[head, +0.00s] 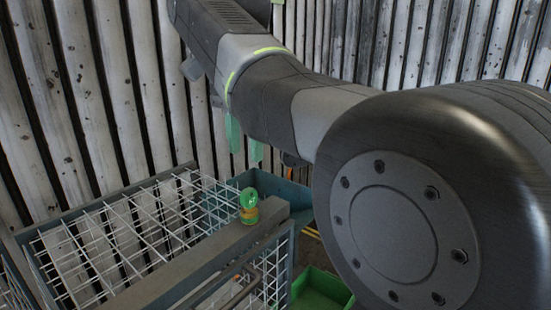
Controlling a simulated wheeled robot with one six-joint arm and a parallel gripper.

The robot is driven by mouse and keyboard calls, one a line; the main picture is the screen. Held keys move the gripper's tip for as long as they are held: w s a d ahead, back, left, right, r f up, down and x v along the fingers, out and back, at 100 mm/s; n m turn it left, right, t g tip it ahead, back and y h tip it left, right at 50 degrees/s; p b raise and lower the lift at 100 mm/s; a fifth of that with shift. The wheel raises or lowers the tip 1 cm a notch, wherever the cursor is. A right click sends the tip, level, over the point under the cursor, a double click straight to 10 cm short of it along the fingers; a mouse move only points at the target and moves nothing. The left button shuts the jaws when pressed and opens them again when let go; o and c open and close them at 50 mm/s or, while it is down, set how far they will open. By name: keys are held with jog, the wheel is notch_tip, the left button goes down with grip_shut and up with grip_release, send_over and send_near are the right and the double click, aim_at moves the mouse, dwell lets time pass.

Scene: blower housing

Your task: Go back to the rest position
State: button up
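My arm crosses the picture from the large dark joint at the right to the upper left. Two teal-green fingers of my gripper (245,142) hang below the arm link, pointing down. They stand apart, with wall slats showing between them and nothing seen held. The upper part of the gripper is hidden behind the arm. A small round green part with a yellow-orange base (249,207) sits upright on the grey beam of the cage, below the fingers and apart from them.
A wire-mesh cage (95,245) with a grey beam (190,268) fills the lower left. A blue-grey bin (297,200) stands behind it. A green crate (320,291) is low at the centre right. A slatted wall (120,90) closes the back.

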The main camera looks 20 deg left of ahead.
aim_at(247, 190)
jog(key=shift+r+p, duration=1.2)
jog(key=shift+r, duration=0.65)
jog(key=shift+f, duration=0.1)
notch_tip(247, 190, down, 14)
jog(key=b, duration=0.5)
jog(key=shift+r, duration=0.2)
jog(key=shift+r, duration=0.1)
